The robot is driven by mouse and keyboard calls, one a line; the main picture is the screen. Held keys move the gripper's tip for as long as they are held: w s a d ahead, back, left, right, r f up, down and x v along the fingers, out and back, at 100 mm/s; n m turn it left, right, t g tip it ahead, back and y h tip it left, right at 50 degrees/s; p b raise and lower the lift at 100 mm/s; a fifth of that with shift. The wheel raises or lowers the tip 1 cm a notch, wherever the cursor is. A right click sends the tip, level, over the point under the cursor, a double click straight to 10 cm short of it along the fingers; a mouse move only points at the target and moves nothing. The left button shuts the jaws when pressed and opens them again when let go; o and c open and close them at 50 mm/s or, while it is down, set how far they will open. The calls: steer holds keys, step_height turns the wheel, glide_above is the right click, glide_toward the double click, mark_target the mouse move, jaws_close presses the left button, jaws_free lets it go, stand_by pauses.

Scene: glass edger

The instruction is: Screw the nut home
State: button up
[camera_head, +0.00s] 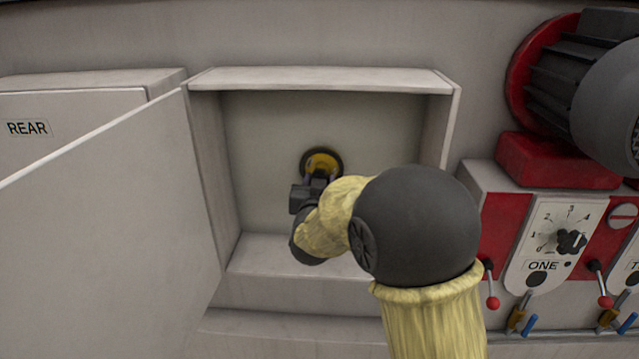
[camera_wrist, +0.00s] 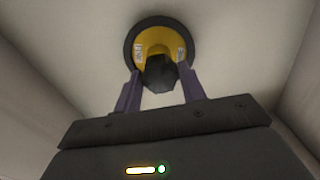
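A dark nut (camera_wrist: 160,73) with flat faces sits at the middle of a yellow disc (camera_wrist: 152,42) with a black rim. The disc is on the back wall of an open cabinet, and it also shows in the head view (camera_head: 322,160). My gripper (camera_wrist: 160,70) reaches up to the disc, with one purple finger on each side of the nut. The fingers stand apart, and a gap seems to show between each finger and the nut. In the head view my gripper (camera_head: 316,180) covers the lower part of the disc, and the nut cannot be made out there.
The cabinet (camera_head: 450,125) has side walls and a top close around my arm. Its door (camera_head: 110,210) stands open at the left. A box labelled REAR (camera_head: 70,110) is behind the door. A motor (camera_head: 570,90) and a panel with a dial (camera_head: 565,238) and levers are at the right.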

steer(key=c, duration=0.4)
steer(key=m+b, duration=2.4)
steer(key=m, duration=0.3)
steer(key=shift+w+m, duration=0.1)
steer(key=shift+m, duration=0.2)
steer(key=o, duration=0.9)
